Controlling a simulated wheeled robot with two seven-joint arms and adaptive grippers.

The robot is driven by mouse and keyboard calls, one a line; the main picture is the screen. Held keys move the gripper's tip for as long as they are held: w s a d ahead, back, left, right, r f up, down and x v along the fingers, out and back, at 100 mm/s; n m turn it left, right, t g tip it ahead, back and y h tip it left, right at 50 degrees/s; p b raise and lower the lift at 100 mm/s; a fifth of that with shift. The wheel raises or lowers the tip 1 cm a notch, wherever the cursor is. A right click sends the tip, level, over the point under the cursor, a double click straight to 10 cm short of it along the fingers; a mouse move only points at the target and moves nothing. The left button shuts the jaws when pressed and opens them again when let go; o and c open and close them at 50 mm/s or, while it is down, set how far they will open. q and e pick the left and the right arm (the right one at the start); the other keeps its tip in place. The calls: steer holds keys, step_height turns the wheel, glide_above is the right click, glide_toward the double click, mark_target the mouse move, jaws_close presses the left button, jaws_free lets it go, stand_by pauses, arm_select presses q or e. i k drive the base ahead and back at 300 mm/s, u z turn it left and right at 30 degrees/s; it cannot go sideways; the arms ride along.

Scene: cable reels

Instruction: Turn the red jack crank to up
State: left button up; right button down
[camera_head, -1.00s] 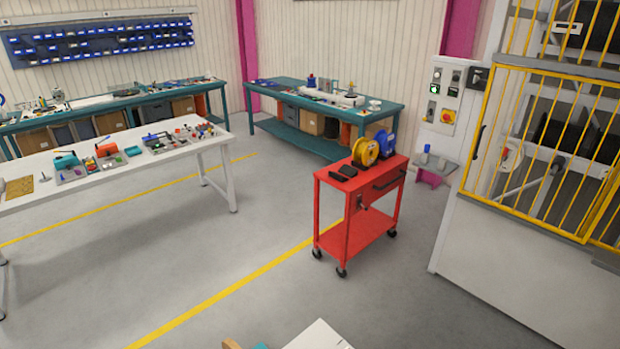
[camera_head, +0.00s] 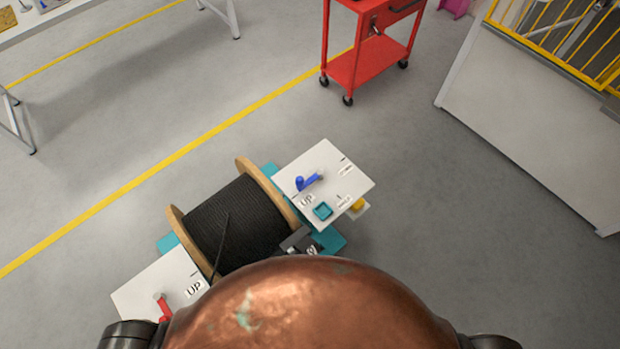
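The red jack crank (camera_head: 163,306) shows at the lower left, on a white panel (camera_head: 150,282) with an "UP" label (camera_head: 194,289) to the right of the crank. My body hides the lower part of this panel and part of the crank's surroundings. A blue crank (camera_head: 308,182) sits on a second white panel (camera_head: 345,185), which also bears an "UP" label and other small labels. A wooden cable reel (camera_head: 240,225) wound with black cable stands between the two panels. Neither gripper is in view.
My copper-coloured body covers the bottom middle. A red cart (camera_head: 356,68) stands at the top, and a white cabinet with a yellow cage (camera_head: 540,110) is at the right. A white table (camera_head: 60,12) is at the top left. Grey floor lies open around the reel stand.

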mark_target(160, 297)
steer(key=u, duration=0.5)
steer(key=k, duration=0.65)
steer(key=u, duration=1.45)
steer(key=k, duration=1.1)
steer(key=z, duration=0.8)
steer(key=i, duration=1.45)
steer(key=u, duration=0.4)
